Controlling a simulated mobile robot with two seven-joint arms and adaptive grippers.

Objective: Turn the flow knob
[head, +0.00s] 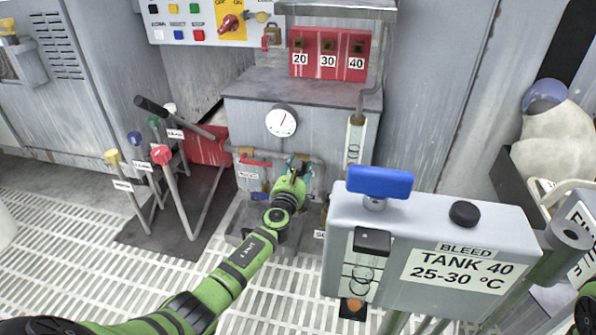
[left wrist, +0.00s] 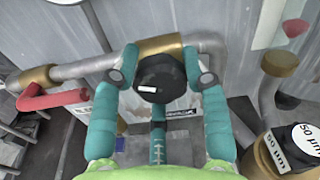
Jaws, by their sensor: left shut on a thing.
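The black flow knob (left wrist: 160,78) sits on a grey pipe in the left wrist view. My left gripper (left wrist: 161,66) has its two teal fingers on either side of the knob and is shut on it. In the head view my left gripper (head: 296,166) reaches to the pipe low on the front of the grey cabinet (head: 335,112). There the hand and arm hide the knob. A small label under the knob is too blurred to read. My right gripper is not in view.
A red-handled valve (left wrist: 52,98) is left of the knob. In the head view a grey bleed tank (head: 470,235) with a blue handle (head: 380,181) stands right of my arm; coloured levers (head: 160,155) stand left.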

